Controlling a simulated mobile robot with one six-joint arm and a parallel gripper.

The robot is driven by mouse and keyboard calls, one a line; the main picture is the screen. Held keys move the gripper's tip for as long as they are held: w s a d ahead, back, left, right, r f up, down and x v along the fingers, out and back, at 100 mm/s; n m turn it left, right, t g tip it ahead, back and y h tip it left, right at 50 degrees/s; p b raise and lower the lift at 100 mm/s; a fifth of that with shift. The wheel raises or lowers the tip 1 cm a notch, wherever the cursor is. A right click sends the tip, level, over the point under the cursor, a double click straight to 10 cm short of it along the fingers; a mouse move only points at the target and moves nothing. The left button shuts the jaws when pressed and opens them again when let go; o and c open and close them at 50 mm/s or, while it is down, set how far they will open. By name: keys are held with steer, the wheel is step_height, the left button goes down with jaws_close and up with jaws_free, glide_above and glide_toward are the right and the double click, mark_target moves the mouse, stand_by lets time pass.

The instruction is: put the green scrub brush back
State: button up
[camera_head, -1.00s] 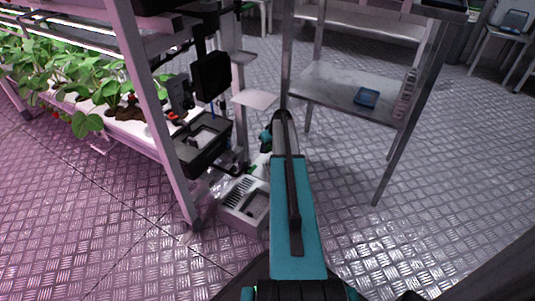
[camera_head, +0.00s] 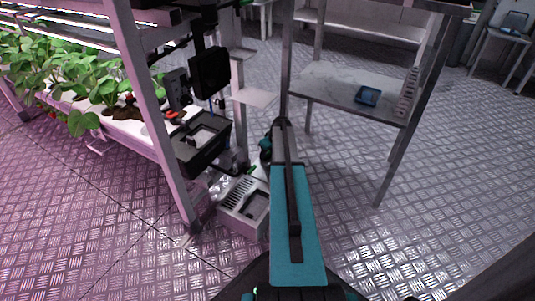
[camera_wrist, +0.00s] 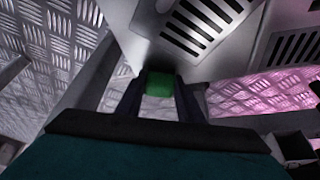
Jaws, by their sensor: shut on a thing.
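The green scrub brush (camera_wrist: 160,84) shows in the wrist view as a small green block between my two fingertips. My gripper (camera_wrist: 158,92) is shut on it. A pale grey slotted housing (camera_wrist: 205,22) lies just beyond the brush in that view; I cannot tell whether they touch. In the head view my teal arm reaches forward, and its far end hides the gripper and the brush.
A grey slotted box (camera_head: 243,205) stands on the floor left of my arm. A plant rack post (camera_head: 158,120) and a black tray (camera_head: 203,143) are beside it. A metal table (camera_head: 340,85) with a blue dish (camera_head: 367,96) stands right. Patterned floor is clear at right.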

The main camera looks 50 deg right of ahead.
steer(key=o, duration=1.1)
steer(key=shift+r, duration=0.1)
steer(key=p+v, duration=0.5)
steer(key=v, duration=0.7)
